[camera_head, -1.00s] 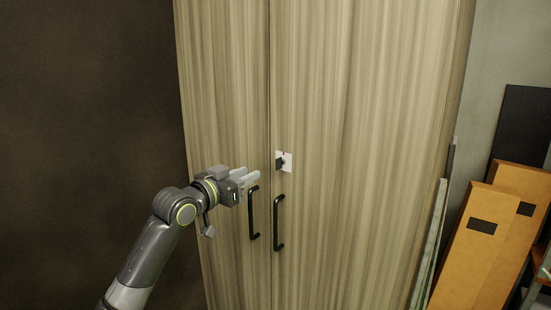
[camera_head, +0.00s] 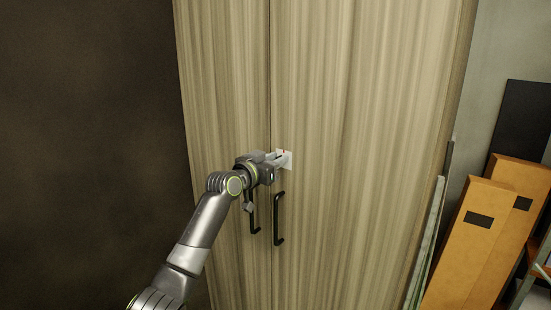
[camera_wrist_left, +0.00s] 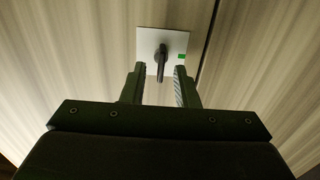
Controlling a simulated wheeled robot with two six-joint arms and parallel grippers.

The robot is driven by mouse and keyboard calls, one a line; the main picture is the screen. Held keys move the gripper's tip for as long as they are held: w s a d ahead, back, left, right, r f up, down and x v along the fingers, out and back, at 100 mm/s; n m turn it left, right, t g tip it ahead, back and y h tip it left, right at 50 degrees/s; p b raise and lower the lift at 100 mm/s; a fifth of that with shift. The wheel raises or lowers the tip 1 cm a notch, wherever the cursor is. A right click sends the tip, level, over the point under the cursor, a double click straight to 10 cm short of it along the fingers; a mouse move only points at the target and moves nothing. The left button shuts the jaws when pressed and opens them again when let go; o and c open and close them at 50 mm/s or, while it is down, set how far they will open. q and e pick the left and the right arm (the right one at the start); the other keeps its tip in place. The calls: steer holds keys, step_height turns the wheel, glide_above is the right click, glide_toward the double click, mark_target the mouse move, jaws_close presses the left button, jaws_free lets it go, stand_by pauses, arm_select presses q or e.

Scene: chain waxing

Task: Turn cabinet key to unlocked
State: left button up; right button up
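The two-door wooden cabinet (camera_head: 350,120) fills the middle of the head view. A white lock plate (camera_head: 288,160) sits on its right door beside the seam, with a small red mark at its top. In the left wrist view the plate (camera_wrist_left: 174,41) shows a green mark and a dark key (camera_wrist_left: 161,62) standing out from it. My left gripper (camera_head: 281,157) is at the plate; in the wrist view its fingers (camera_wrist_left: 159,72) are open, one on each side of the key, with gaps to it. The head view hides the key behind the gripper. My right gripper is not in view.
Two black vertical handles, the left (camera_head: 254,215) partly behind my wrist and the right (camera_head: 279,219), sit just below the lock. Orange boxes (camera_head: 470,240) and a dark panel (camera_head: 522,120) lean at the right. Space left of the cabinet looks clear.

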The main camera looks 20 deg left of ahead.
arm_select(q)
steer(key=shift+w, duration=0.1)
jaws_close()
